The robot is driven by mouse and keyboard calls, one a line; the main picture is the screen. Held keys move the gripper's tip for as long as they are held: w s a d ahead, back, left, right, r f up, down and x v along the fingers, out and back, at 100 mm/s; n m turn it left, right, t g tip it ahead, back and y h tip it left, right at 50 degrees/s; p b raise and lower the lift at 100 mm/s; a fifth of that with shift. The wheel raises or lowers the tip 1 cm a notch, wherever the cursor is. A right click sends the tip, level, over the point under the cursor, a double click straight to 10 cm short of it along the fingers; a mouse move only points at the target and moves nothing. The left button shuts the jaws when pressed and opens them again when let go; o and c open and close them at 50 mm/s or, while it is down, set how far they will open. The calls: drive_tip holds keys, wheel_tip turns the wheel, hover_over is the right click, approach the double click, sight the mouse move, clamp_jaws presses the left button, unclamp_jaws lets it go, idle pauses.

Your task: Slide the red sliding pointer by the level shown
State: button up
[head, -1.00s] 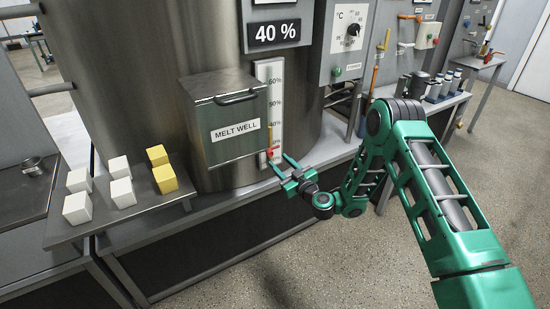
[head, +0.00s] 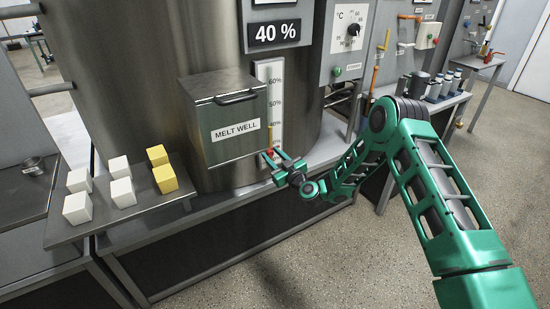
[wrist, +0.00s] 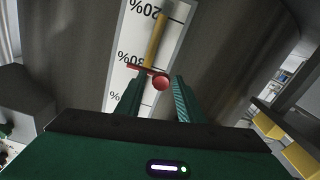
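The red sliding pointer (head: 269,152) sits low on a white percent scale (head: 264,72) right of the melt well box (head: 225,132). In the wrist view the pointer (wrist: 161,82) shows as a round red knob with a flat red bar. A dark display (head: 276,33) reads 40 %. The pointer is below the scale's 40% mark. My gripper (head: 275,156) is at the pointer. In the wrist view its fingertips (wrist: 158,85) stand open on either side of the knob, with gaps visible.
The melt well box juts out just left of my gripper. White and yellow blocks (head: 122,193) stand on a metal shelf (head: 100,222) at the left. A control panel (head: 348,40) is at the upper right. The floor in front is clear.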

clamp_jaws()
approach(271, 120)
drive_tip(key=w+a, duration=0.3)
drive_tip(key=a, duration=0.1)
drive_tip(key=shift+s+a+r, duration=0.15)
drive_tip(key=shift+r, duration=0.25)
drive_tip(key=shift+o, duration=1.5)
unclamp_jaws()
drive_tip(key=shift+a, duration=0.1)
drive_tip(key=shift+s, duration=0.1)
